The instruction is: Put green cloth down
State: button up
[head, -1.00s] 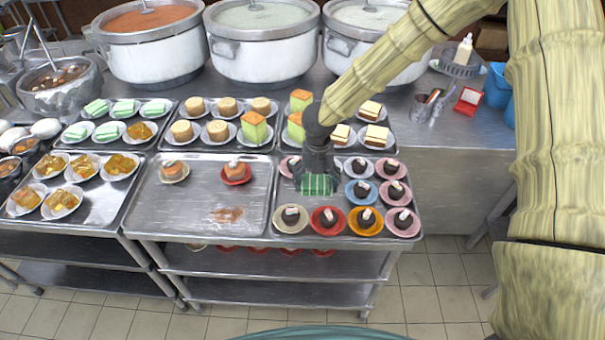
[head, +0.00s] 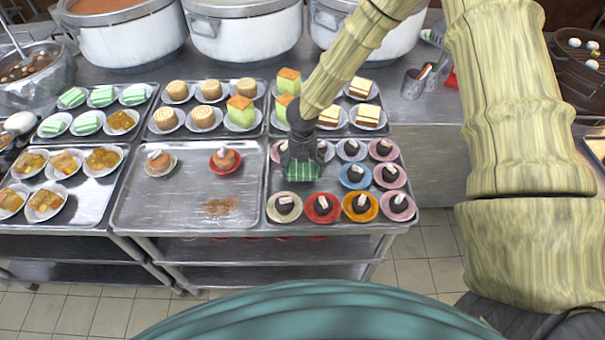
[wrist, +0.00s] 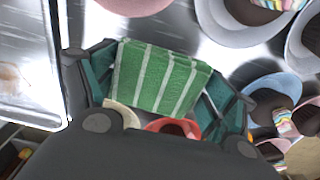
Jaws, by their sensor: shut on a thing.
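The green cloth (head: 303,172), folded and with pale stripes, hangs in my gripper (head: 301,158). The cloth also shows in the wrist view (wrist: 155,78), between the two fingers. My gripper is shut on it, pointing down over the left part of the tray of dark cakes (head: 272,190). I cannot tell how high the cloth is above that tray. The gripper hides some of the plates behind it.
Dark cakes on coloured saucers surround my gripper, with a red saucer (head: 322,208) close in front. The tray to the left (head: 150,205) has bare metal, a brown stain (head: 222,207) and two small cakes. Large pots (head: 245,40) stand behind.

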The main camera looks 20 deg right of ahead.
aim_at(303, 176)
jog(key=shift+s+f+p, duration=0.25)
jog(key=shift+f+p, duration=0.05)
jog(key=shift+f, duration=0.25)
jog(key=shift+s+f+p, duration=0.25)
jog(key=shift+f, duration=0.25)
jog(key=shift+w+f, duration=0.3)
jog(key=shift+f, duration=0.25)
jog(key=shift+s, duration=0.2)
jog(key=o, duration=1)
jog(key=shift+w+f, duration=0.1)
jog(key=shift+w, duration=0.05)
jog(key=shift+o, duration=0.2)
notch_tip(303, 176, up, 12)
jog(key=b, duration=0.3)
jog(key=shift+r, duration=0.25)
